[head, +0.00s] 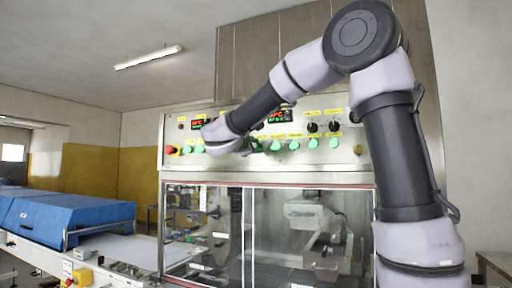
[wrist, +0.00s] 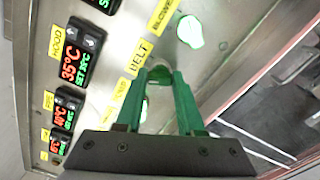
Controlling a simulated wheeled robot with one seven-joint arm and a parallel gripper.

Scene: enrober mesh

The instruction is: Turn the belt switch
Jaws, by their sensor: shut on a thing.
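The control panel (head: 345,160) is upright on the machine front. In the wrist view, the belt switch (wrist: 160,73) is a small dark round knob beside the yellow BELT label (wrist: 138,57). My gripper (wrist: 160,80) has two green fingers, with their tips on either side of this knob, shut on it. The fingers hide the knob's sides, and I cannot tell which way it points.
A lit green button (wrist: 189,32) is near the fingers. Red-digit displays (wrist: 75,60) line the panel's other side. A red emergency button (head: 172,150) is at the panel's left end. Glass doors (head: 205,230) are below the panel. A blue-covered conveyor (head: 75,215) stands at left.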

